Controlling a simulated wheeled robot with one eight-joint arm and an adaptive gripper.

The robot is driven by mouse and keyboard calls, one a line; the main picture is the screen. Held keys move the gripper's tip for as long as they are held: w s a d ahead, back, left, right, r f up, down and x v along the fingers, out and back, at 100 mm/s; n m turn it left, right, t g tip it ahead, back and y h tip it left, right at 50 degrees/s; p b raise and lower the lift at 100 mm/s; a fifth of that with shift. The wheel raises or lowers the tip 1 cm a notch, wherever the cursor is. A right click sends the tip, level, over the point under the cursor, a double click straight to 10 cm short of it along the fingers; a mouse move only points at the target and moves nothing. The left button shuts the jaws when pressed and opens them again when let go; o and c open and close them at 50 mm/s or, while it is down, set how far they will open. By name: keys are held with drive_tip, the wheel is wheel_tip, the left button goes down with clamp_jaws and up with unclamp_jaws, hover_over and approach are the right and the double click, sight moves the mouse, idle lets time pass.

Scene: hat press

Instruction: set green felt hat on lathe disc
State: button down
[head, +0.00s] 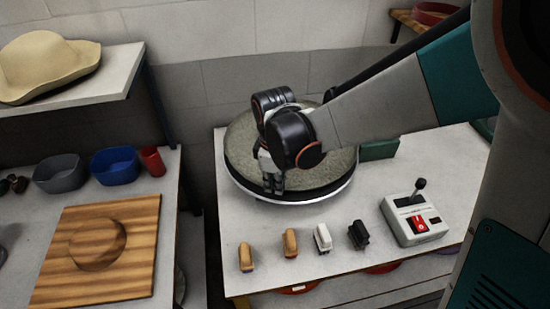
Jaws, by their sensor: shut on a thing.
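The green felt hat (240,148) shows as a wide, round, mottled grey-green shape on the right-hand table. Its middle is hidden behind my wrist and gripper. The lathe disc (305,199) shows as a pale rim with a dark band under the front of the felt. The felt lies over the disc in the picture; I cannot tell whether they touch. My gripper (272,184) points down at the front part of the felt and is shut on the hat. The grip point itself is mostly hidden.
A control box (414,218) with a lever and red switch stands right of the disc. Several small brushes (323,237) line the front. A dark green block (380,149) sits behind. A wooden board (60,250) and bowls (115,165) are left; a cream hat (45,65) is shelved.

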drive_tip(key=shift+f+b, duration=0.75)
drive_tip(key=shift+f, duration=0.15)
idle(0.4)
drive_tip(key=c, duration=1.6)
unclamp_jaws()
